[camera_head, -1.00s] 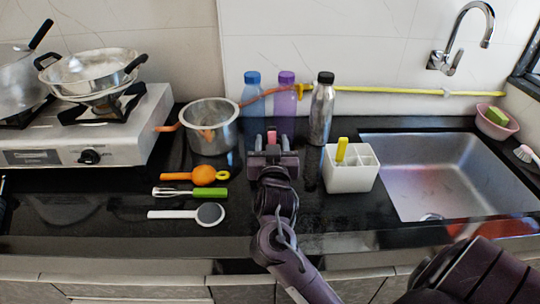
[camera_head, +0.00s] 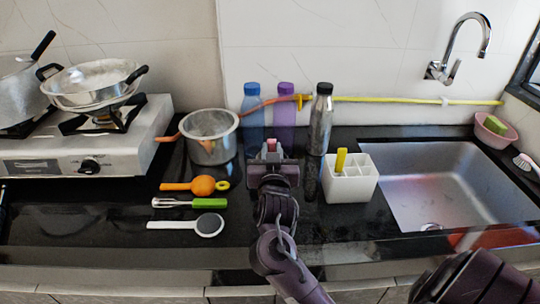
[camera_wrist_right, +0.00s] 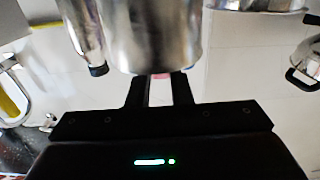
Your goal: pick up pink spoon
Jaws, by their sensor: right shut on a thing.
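My right gripper (camera_head: 271,150) is over the dark counter, in front of the blue and purple bottles. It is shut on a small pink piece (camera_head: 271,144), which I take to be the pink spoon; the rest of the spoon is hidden. In the right wrist view a bit of pink (camera_wrist_right: 161,76) shows between the two dark fingers (camera_wrist_right: 160,90). A shiny metal body fills the view just beyond them. My left gripper is not in view.
A steel pot (camera_head: 210,140) stands left of the gripper. A white holder (camera_head: 350,184) and a steel bottle (camera_head: 320,122) stand right. An orange utensil (camera_head: 202,185), a green-handled whisk (camera_head: 208,203) and a white utensil (camera_head: 180,225) lie front left. The sink (camera_head: 440,185) is at right.

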